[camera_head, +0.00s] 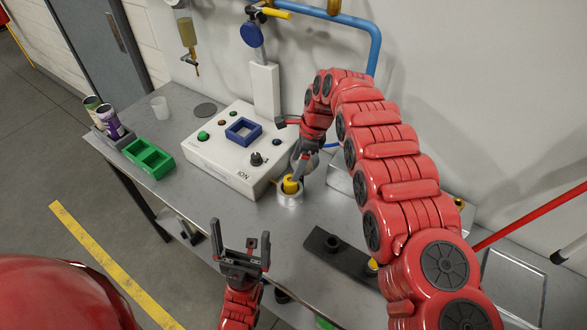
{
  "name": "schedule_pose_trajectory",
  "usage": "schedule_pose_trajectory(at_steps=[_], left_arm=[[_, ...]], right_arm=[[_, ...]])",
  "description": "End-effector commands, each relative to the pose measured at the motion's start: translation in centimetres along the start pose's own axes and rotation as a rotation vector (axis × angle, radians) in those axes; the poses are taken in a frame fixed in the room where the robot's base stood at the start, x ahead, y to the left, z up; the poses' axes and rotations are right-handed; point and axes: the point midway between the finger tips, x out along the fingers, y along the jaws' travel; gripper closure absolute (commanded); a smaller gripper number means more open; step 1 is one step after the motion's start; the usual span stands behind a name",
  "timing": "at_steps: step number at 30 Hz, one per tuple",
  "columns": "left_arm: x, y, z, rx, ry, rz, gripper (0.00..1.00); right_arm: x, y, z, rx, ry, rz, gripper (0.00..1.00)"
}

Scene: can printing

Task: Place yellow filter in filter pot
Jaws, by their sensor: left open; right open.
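The yellow filter (291,184) stands roughly upright in the silvery metal filter pot (290,200) on the table, its top above the rim. My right gripper (299,168) is open and points down just above and behind the filter. Its fingertips are small and partly hidden, so I cannot tell whether they touch the filter. My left gripper (241,246) is open and empty over the front edge of the table, with its fingers pointing away from me.
A white control box (215,165) with a blue square frame (243,131) stands left of the pot. A green holder (149,158) and cans (110,122) are at the far left. A dark plate (335,256) lies at the front right, partly behind my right arm.

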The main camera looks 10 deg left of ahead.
Motion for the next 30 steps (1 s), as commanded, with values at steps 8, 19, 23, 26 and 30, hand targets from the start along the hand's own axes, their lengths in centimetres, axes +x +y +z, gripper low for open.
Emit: schedule_pose_trajectory(at_steps=[8, 19, 23, 26, 30], left_arm=[[-1.8, 0.1, 0.3, 0.000, 0.000, 0.000, 0.00], [-1.9, 0.1, 0.3, 0.000, 0.000, 0.000, 0.00], [-1.9, 0.1, 0.3, 0.000, 0.001, 0.000, 0.00], [-1.9, 0.1, 0.3, 0.000, 0.000, 0.000, 0.00], [-1.5, 0.1, 0.2, 0.000, 0.001, 0.000, 0.00]], right_arm=[[-4.9, 0.0, 0.0, -0.001, -0.001, -0.002, 0.17], [-6.8, 0.0, 0.0, 0.000, -0.001, -0.001, 0.17], [-6.7, 0.0, 0.0, 0.000, -0.001, -0.001, 0.17], [-6.7, 0.0, 0.0, 0.000, -0.001, -0.001, 0.17], [-7.1, 0.0, 0.1, 0.000, -0.001, 0.000, 0.17]])
